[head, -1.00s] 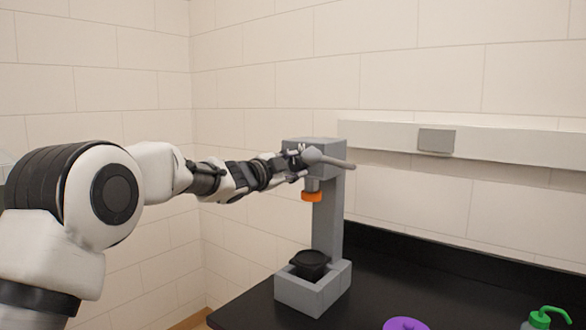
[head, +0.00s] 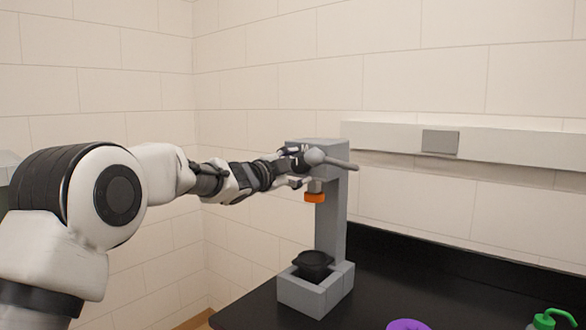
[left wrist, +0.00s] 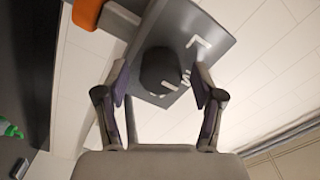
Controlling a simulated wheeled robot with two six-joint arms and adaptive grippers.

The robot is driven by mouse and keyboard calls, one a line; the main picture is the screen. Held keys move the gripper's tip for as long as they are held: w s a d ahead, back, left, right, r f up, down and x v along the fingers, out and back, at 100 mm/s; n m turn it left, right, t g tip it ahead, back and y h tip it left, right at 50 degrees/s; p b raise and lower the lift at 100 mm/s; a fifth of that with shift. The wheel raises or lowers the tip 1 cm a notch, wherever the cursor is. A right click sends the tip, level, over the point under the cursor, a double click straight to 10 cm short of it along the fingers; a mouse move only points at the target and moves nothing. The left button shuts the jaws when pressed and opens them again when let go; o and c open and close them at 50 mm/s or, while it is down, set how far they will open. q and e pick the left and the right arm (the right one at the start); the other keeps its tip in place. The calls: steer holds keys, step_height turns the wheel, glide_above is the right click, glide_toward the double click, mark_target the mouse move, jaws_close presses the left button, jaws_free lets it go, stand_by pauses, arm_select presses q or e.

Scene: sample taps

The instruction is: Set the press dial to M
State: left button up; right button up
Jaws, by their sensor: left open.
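The grey press (head: 333,225) stands on the black counter, with an orange tip (head: 314,197) under its head. Its dial (left wrist: 160,70) is a dark round knob on the head's face in the left wrist view. White letters sit beside the dial; L (left wrist: 198,43) and M (left wrist: 187,78) can be made out, and another mark is partly cut off. I cannot read where the dial points. My left gripper (left wrist: 162,84) is open, one finger on each side of the dial; contact is not clear. In the head view the left gripper (head: 294,166) covers the dial. My right gripper is not in view.
A black cup (head: 313,263) sits in the press base. A grey lever (head: 338,163) sticks out right of the head. A purple object (head: 407,325) and a green-topped bottle (head: 546,320) are at the counter's front. A wall rail (head: 490,142) runs behind.

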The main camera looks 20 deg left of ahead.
arm_select(q)
steer(key=v, duration=1.1)
steer(key=shift+s+a, duration=0.15)
steer(key=shift+s, duration=0.25)
